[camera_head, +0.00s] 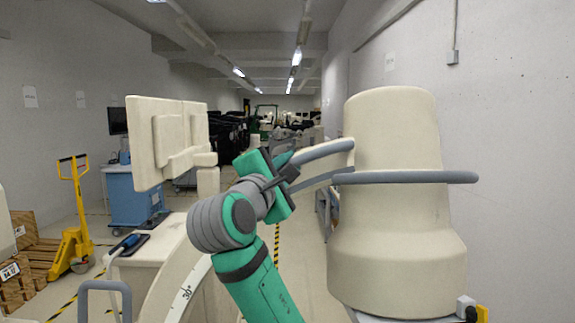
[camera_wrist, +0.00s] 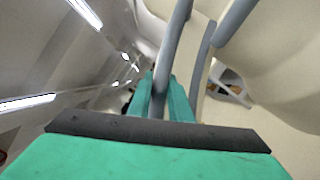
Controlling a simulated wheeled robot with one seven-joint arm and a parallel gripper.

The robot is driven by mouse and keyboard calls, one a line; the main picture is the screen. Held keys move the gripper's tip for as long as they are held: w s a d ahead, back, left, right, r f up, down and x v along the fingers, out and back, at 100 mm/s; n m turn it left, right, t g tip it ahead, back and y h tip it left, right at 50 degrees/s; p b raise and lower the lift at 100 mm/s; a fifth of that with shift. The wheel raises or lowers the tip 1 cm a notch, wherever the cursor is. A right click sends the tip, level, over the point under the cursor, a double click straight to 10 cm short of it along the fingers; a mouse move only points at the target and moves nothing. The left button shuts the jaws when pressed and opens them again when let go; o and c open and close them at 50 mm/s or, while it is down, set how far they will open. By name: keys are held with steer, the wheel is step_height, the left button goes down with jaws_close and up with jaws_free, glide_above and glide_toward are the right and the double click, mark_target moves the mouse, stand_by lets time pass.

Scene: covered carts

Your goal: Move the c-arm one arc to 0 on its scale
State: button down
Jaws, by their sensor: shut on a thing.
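The c-arm's cream rounded head (camera_head: 385,135) stands large at the right, with a grey handle rail (camera_head: 410,177) around it. My gripper (camera_head: 287,163) is at the rail's left end, beside the head. In the wrist view my gripper's green fingers (camera_wrist: 161,95) are shut on the grey handle rail (camera_wrist: 173,45), which passes between them. The 0 mark and any pointer are not visible; my arm hides part of the arc.
A cream double monitor (camera_head: 150,142) stands close at the left of my arm. A blue cart (camera_head: 133,195), a yellow pallet jack (camera_head: 75,220) and wooden pallets (camera_head: 38,255) are further left. A wall (camera_head: 510,110) is close on the right.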

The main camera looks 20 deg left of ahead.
steer(key=c, duration=1.6)
jaws_free()
steer(key=shift+w+d, duration=0.15)
steer(key=shift+d, duration=0.1)
steer(key=shift+c, duration=0.2)
steer(key=shift+a, duration=0.1)
steer(key=s+f, duration=0.1)
steer(key=s, duration=0.9)
steer(key=shift+s+a+f, duration=0.15)
steer(key=shift+s+a, duration=0.25)
